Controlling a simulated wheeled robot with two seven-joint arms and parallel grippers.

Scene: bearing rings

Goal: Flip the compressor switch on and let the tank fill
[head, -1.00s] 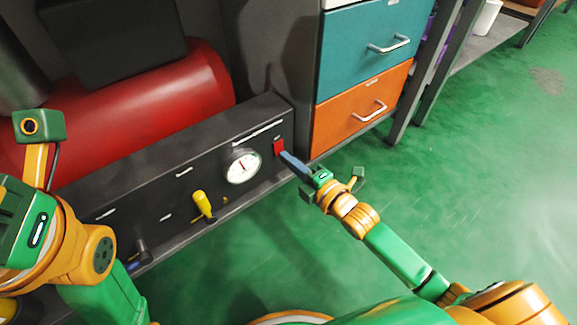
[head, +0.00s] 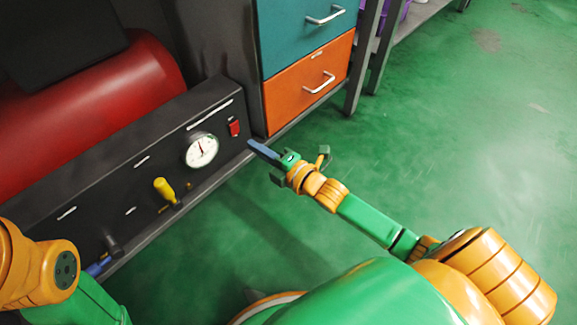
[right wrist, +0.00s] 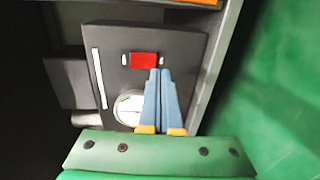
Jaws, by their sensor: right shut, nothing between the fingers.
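The red compressor switch (head: 234,128) sits at the right end of the dark front panel (head: 95,187); it also shows in the right wrist view (right wrist: 143,60). I cannot tell its position. My right gripper (head: 251,143) is shut and empty. Its blue fingertips are a little off the panel, down and right of the switch, with a gap. In the right wrist view the shut fingers (right wrist: 160,72) point at the panel just below the switch. The round white gauge (head: 201,150) is left of the switch; its needle is too small to read. The red tank (head: 95,100) lies behind.
A drawer cabinet with an orange drawer (head: 308,88) and a teal drawer (head: 300,33) stands to the right. Open green floor (head: 450,130) lies on the right.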

